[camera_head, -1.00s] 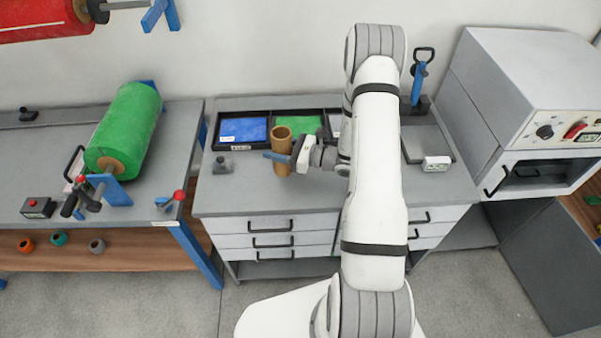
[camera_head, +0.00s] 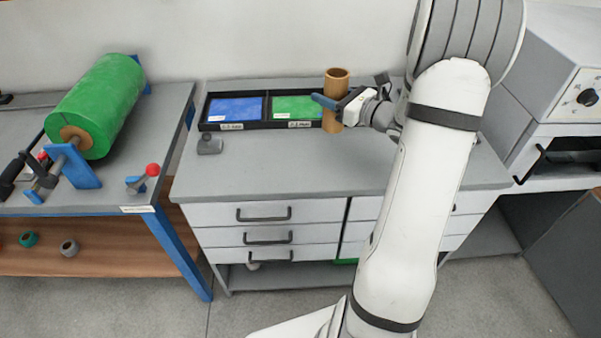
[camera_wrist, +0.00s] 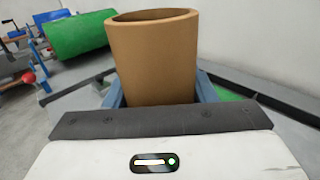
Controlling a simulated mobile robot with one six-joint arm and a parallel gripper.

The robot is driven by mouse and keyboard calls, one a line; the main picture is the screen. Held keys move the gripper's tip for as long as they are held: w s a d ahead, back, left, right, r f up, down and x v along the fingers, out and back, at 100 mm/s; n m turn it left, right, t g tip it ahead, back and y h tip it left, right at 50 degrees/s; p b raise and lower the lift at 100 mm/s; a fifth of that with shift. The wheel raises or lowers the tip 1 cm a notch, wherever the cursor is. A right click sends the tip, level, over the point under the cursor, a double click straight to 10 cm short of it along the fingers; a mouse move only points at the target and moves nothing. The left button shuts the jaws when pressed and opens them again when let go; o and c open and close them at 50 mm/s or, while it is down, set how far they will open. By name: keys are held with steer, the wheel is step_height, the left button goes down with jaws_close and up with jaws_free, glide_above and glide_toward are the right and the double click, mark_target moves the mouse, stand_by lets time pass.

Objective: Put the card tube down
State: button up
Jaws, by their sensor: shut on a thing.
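The card tube (camera_head: 335,90) is a brown, open-topped cylinder held upright in my gripper (camera_head: 328,102). My gripper comes in from the right and its blue fingers are shut around the tube. In the head view the tube stands in front of the right part of the black tray (camera_head: 262,125); I cannot tell whether its lower end touches anything. In the wrist view the tube (camera_wrist: 155,58) fills the middle between the blue fingers, and its bottom is hidden by the gripper body.
The tray holds blue film (camera_head: 238,109) and green film (camera_head: 296,106). A small grey block (camera_head: 209,144) sits left on the grey bench (camera_head: 270,172), whose front is clear. A green roll (camera_head: 97,105) lies on the left table. A grey machine (camera_head: 565,95) stands right.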

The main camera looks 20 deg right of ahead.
steer(key=shift+m+t+h, duration=0.3)
steer(key=shift+t, duration=0.1)
steer(key=f, duration=0.3)
steer(key=d+f+b, duration=0.1)
steer(key=f, duration=0.2)
steer(key=f+b, duration=0.1)
steer(key=f, duration=0.2)
steer(key=shift+s+d+f, duration=0.2)
steer(key=shift+s+f, duration=0.1)
steer(key=shift+s, duration=0.05)
steer(key=shift+f, duration=0.1)
steer(key=o, duration=1)
